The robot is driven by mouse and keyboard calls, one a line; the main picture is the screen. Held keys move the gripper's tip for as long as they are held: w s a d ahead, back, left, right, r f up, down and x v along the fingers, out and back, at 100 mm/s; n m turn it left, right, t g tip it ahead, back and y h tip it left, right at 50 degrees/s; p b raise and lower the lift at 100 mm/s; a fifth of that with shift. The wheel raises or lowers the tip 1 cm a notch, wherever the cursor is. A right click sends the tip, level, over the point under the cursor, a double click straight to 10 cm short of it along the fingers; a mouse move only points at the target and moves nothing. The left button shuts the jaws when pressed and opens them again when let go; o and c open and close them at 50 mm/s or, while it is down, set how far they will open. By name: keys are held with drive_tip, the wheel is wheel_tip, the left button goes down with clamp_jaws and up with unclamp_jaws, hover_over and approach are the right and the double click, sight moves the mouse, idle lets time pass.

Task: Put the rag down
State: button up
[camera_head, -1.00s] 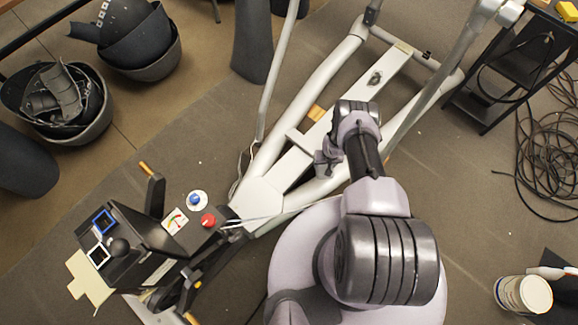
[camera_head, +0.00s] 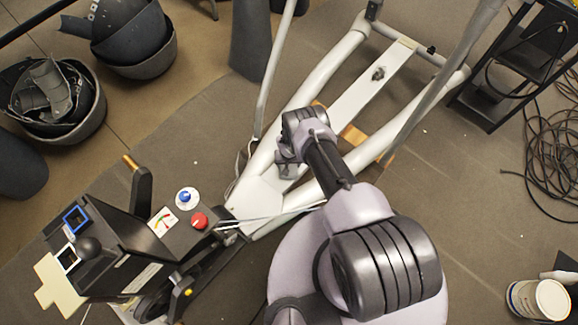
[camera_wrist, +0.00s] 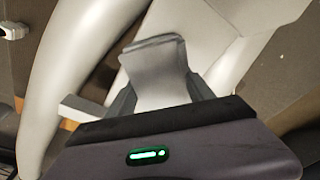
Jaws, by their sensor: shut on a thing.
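In the wrist view my gripper (camera_wrist: 157,95) is shut on a grey folded rag (camera_wrist: 156,62), which sticks out beyond the fingers. Pale parts of the elliptical's frame lie behind it. In the head view my gripper (camera_head: 287,165) is over the white elliptical frame (camera_head: 262,190), near where its two tubes join. The rag is too small and too much like the gripper to pick out clearly there. I cannot tell whether it touches the frame. A dark smudge (camera_head: 379,73) marks the frame's long flat bar.
Dark bins (camera_head: 50,105) are at upper left. A black stand (camera_head: 515,70), coiled cables (camera_head: 560,165) and a white tub (camera_head: 540,300) are on the right.

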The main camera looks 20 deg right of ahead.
drive_tip(key=shift+r, duration=0.15)
drive_tip(key=o, duration=1.2)
